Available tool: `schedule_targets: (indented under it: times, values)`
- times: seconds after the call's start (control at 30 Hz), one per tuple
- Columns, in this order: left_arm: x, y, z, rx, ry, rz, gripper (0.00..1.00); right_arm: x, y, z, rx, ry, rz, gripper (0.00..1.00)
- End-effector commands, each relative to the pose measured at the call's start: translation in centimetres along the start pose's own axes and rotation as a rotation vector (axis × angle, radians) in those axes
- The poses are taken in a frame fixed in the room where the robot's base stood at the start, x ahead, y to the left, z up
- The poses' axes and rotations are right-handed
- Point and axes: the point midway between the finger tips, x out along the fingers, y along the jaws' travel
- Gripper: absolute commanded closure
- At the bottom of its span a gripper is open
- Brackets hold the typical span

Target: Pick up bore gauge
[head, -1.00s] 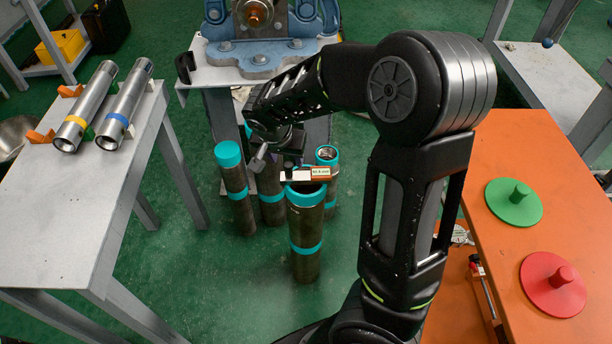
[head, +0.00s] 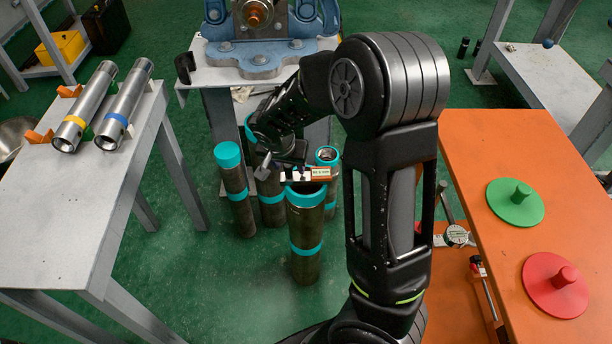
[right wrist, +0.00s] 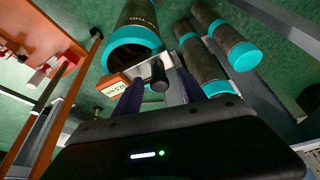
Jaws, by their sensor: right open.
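The bore gauge (head: 318,174) appears to be the orange and silver tool with a small lit display, at the mouth of the front upright pipe (head: 305,245). In the right wrist view the gauge (right wrist: 113,89) shows beside the pipe's teal rim (right wrist: 133,50), with a dark cylindrical part (right wrist: 158,75) by my fingers. Whether it rests on the rim cannot be told. My right gripper (head: 282,168) is open right at the gauge, with its fingers (right wrist: 165,92) close around the dark part. Contact is unclear. My left gripper is out of view.
Several upright teal-banded pipes (head: 234,185) stand close by. A blue vise (head: 262,55) stands behind. Two steel tubes (head: 125,103) lie on the left grey table (head: 60,215). The orange table (head: 480,150) at right holds green and red discs. A dial tool (head: 456,236) lies on its lower shelf.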

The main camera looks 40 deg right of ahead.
Motion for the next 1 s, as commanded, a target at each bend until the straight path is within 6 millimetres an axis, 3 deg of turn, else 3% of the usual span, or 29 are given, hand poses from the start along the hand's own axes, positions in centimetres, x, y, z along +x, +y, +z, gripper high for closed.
schedule_targets:
  times: [0.27,0.83,1.0]
  values:
    - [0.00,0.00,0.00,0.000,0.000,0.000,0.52,-0.02,-0.01,0.01,0.000,0.000,0.000,0.53]
    - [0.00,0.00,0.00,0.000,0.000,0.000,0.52,-0.02,-0.01,0.02,0.000,0.000,0.000,1.00]
    - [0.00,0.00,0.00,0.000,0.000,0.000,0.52,-0.02,-0.01,0.01,0.000,0.000,0.000,1.00]
